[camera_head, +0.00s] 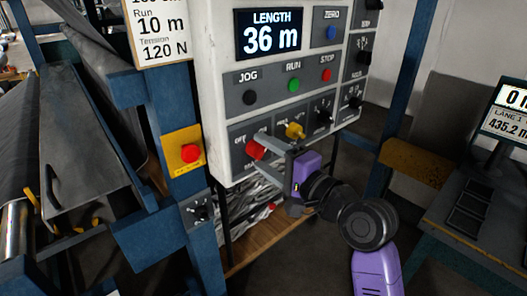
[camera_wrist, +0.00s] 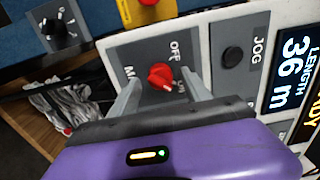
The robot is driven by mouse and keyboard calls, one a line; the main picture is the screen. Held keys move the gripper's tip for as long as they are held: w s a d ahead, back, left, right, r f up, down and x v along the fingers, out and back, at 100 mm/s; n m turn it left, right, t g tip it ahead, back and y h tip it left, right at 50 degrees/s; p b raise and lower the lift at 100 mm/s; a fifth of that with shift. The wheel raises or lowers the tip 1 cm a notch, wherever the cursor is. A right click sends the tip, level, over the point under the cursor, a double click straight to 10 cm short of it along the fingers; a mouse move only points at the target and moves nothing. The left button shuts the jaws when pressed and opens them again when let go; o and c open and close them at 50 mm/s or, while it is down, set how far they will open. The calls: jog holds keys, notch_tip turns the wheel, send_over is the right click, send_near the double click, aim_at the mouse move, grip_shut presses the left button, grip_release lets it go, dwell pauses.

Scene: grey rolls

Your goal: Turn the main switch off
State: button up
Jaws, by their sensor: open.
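The main switch is a red rotary knob (camera_head: 255,149) at the lower left of the white control panel (camera_head: 213,100). In the wrist view the red knob (camera_wrist: 161,76) sits on a grey plate with the labels OFF and ON and a partly hidden word starting with M. Its pointer appears turned toward ON. My gripper (camera_head: 270,142) is at the panel's lower left, its two fingers on either side of the knob. In the wrist view my gripper (camera_wrist: 158,88) is open, with gaps between the fingers and the knob. Whether the fingertips touch the plate is unclear.
A yellow selector (camera_head: 295,130) is close right of my gripper. Above are black JOG (camera_head: 250,97), green RUN (camera_head: 293,85) and red STOP (camera_head: 326,75) buttons. A red emergency button (camera_head: 190,153) on yellow and a black rotary switch (camera_head: 200,212) are on the blue post at left.

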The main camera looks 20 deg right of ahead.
jog(key=shift+w+a, duration=0.15)
jog(key=shift+w, duration=0.2)
grip_shut()
